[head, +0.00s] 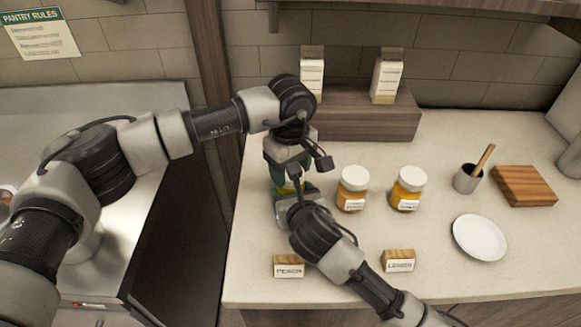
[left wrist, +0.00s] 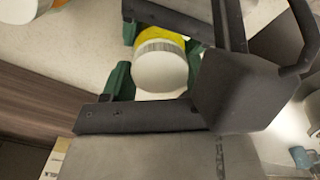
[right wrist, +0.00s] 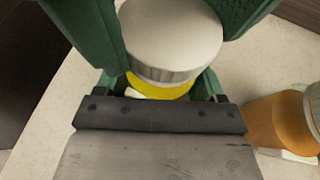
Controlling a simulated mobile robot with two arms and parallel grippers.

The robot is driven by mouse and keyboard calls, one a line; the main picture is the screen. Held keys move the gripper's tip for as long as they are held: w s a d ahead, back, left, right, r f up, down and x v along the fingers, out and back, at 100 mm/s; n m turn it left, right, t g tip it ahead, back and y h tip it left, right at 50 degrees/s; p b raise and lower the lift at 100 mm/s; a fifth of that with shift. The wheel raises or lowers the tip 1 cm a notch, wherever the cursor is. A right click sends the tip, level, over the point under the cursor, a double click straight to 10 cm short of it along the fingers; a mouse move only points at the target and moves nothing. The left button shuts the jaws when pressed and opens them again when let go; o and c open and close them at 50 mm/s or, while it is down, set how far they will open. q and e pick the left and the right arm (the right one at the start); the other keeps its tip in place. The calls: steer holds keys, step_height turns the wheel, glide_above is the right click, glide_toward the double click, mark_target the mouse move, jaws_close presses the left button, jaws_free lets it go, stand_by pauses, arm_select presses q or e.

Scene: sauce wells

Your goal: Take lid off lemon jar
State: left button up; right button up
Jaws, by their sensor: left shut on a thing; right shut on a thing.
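The lemon jar, a yellow jar, shows as a small yellow patch (head: 289,186) in the head view, mostly hidden between my grippers. Its white lid (left wrist: 160,70) sits against the yellow body (left wrist: 160,35) in the left wrist view. The right wrist view also shows the lid (right wrist: 172,35) over the yellow body (right wrist: 160,90), with no clear gap. My left gripper (head: 288,172) comes from above and is shut on the lid. My right gripper (head: 291,193) comes from the front and is shut on the jar body, below the left one.
An orange jar (head: 352,192) and an amber jar (head: 408,190), both white-lidded, stand to the right. Name blocks (head: 289,271) (head: 399,266) lie in front. A white plate (head: 479,238), a cup (head: 467,180) and a wooden board (head: 524,186) are farther right. A wooden riser (head: 365,122) stands behind.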

arm_select(q)
steer(key=o, duration=1)
steer(key=shift+r, duration=2.3)
steer(key=shift+c, duration=0.2)
step_height(320, 180, up, 3)
steer(key=m, duration=0.3)
steer(key=shift+f, duration=3.85)
steer(key=c, duration=1)
steer(key=shift+o, duration=0.2)
steer(key=n, duration=0.3)
